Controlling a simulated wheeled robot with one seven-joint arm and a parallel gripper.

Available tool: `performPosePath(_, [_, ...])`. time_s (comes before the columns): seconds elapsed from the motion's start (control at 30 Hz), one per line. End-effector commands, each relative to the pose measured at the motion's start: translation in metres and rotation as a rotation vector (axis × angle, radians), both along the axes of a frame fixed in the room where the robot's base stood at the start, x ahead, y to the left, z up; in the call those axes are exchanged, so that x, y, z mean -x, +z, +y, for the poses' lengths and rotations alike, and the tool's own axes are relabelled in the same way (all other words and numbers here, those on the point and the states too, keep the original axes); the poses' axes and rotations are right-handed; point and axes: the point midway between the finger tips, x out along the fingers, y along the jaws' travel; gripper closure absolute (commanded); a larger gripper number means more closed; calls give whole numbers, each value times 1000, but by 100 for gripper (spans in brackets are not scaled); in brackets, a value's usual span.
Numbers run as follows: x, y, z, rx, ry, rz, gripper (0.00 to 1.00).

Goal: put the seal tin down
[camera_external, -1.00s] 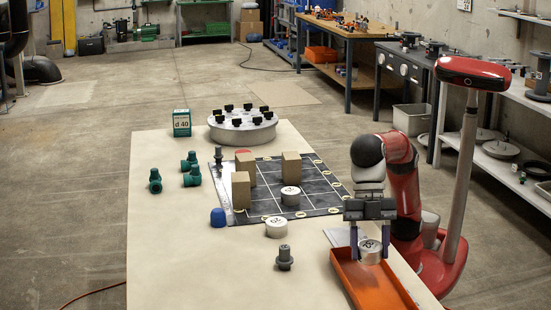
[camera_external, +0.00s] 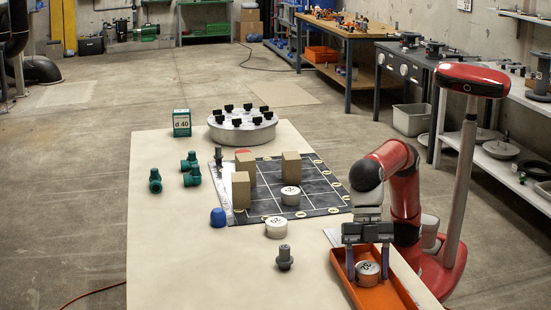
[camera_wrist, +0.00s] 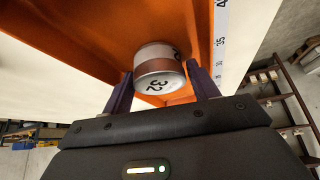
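The seal tin (camera_external: 367,273), a short silver and brown cylinder marked 32, is inside the orange tray (camera_external: 340,280) at the table's front right. It also shows in the wrist view (camera_wrist: 160,72), with its numbered face toward the camera. My gripper (camera_external: 367,280) is low over the tray, with one finger on each side of the tin. In the wrist view the fingers (camera_wrist: 160,80) look slightly wider than the tin, with a thin gap at the left. The tin's underside is hidden.
Another pale tin (camera_external: 276,227) and a grey fitting (camera_external: 285,258) stand left of the tray. A dark grid board (camera_external: 320,200) carries wooden blocks (camera_external: 291,166) and a white tin (camera_external: 290,195). Green valves (camera_external: 192,176) lie farther left. The table's front left is clear.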

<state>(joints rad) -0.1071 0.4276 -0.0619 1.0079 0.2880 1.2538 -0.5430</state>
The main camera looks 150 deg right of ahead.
Motion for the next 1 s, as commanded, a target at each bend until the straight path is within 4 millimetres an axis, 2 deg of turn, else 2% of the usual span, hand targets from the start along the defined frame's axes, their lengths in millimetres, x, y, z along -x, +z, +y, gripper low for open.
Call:
performPosePath(0.2, [0, 1, 0, 0, 0, 0, 41])
performPosePath(0.33, [3, 11, -2, 0, 0, 0, 41])
performPosePath(0.8, [41, 92, -27, -1, -1, -2, 41])
performPosePath(1.0, [49, 106, -32, -1, -2, 1, 41])
